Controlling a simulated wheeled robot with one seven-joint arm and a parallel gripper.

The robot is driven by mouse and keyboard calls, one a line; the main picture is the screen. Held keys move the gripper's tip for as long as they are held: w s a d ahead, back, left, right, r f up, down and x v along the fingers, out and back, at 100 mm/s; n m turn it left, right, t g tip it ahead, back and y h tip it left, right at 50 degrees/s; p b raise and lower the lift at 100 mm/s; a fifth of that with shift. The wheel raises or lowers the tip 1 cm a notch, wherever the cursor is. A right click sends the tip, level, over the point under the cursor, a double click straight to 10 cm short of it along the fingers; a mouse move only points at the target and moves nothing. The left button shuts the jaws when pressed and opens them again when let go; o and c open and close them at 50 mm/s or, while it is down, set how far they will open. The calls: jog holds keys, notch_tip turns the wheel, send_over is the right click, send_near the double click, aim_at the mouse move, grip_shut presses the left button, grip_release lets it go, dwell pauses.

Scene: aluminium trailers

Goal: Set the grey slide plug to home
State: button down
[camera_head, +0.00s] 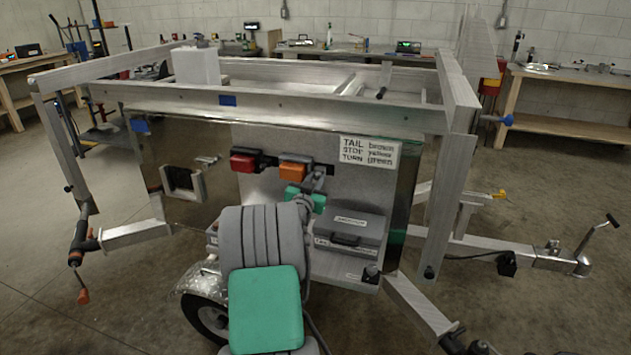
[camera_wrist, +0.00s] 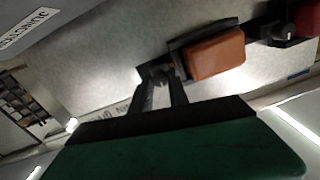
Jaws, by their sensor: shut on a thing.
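My gripper (camera_head: 319,174) reaches the trailer's upright panel just right of the amber lamp (camera_head: 294,171). In the wrist view, my gripper (camera_wrist: 160,84) has its two dark fingers close together on a small dark grey piece, seemingly the grey slide plug (camera_wrist: 157,71). It sits at the end of the amber lamp's (camera_wrist: 215,55) dark mount. The fingertips hide much of the plug, so I cannot tell its exact place along its slide. In the head view my arm and gripper cover most of it.
A red lamp (camera_head: 246,160) is left of the amber one, with a dark fitting (camera_wrist: 284,31) between them in the wrist view. A wiring label (camera_head: 367,152) is at upper right. A grey junction box (camera_head: 350,231) sits below. A white block (camera_head: 197,66) stands on the trailer frame.

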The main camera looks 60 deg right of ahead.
dwell(0.7)
jog(key=shift+w+a+b, duration=0.1)
jog(key=shift+w+b, duration=0.5)
jog(key=shift+b, duration=0.6)
jog(key=c, duration=1.3)
grip_release()
jog(key=shift+o, duration=0.2)
